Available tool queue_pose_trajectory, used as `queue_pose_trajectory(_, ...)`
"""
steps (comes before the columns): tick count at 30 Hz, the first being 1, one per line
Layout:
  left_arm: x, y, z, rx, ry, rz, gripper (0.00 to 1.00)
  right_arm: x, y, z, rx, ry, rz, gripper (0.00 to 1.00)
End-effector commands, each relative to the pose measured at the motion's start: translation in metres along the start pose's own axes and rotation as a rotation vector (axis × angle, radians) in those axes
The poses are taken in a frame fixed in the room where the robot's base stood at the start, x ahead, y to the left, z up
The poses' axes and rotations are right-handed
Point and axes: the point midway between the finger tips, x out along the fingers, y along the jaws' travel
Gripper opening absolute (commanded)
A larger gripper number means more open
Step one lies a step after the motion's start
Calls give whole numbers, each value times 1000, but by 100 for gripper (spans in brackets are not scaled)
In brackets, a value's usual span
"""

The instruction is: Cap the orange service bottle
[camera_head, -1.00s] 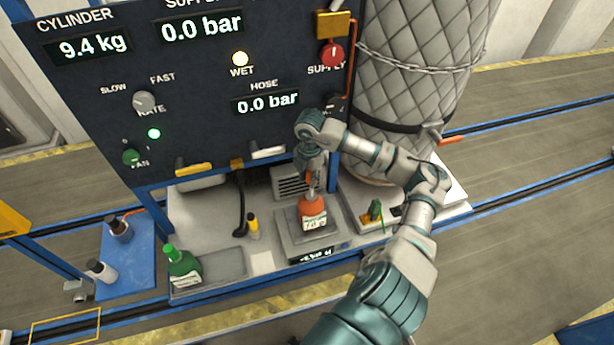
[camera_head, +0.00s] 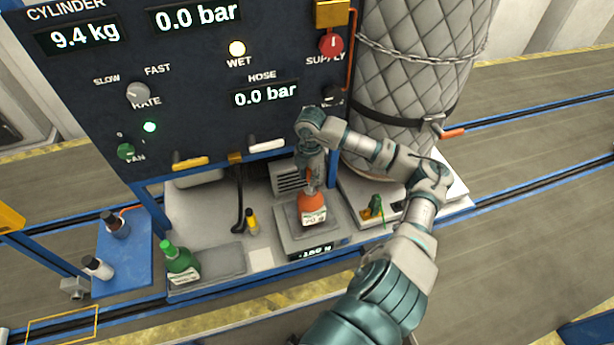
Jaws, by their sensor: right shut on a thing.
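The orange service bottle (camera_head: 312,210) stands upright on the scale (camera_head: 318,239) at the front middle of the bench, its pale label facing me. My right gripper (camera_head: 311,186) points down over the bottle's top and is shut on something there. The jaws hide the bottle's neck, so I cannot tell the cap from the neck. My left gripper is out of view.
A blue shelf (camera_head: 130,266) holds two bottles. The control panel (camera_head: 200,100) rises behind.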

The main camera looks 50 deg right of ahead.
Motion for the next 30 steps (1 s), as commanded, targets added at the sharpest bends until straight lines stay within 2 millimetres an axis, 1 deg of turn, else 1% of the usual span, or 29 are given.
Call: queue_pose_trajectory(30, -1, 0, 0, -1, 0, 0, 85, 0, 0, -5, 5, -4, 3, 8)
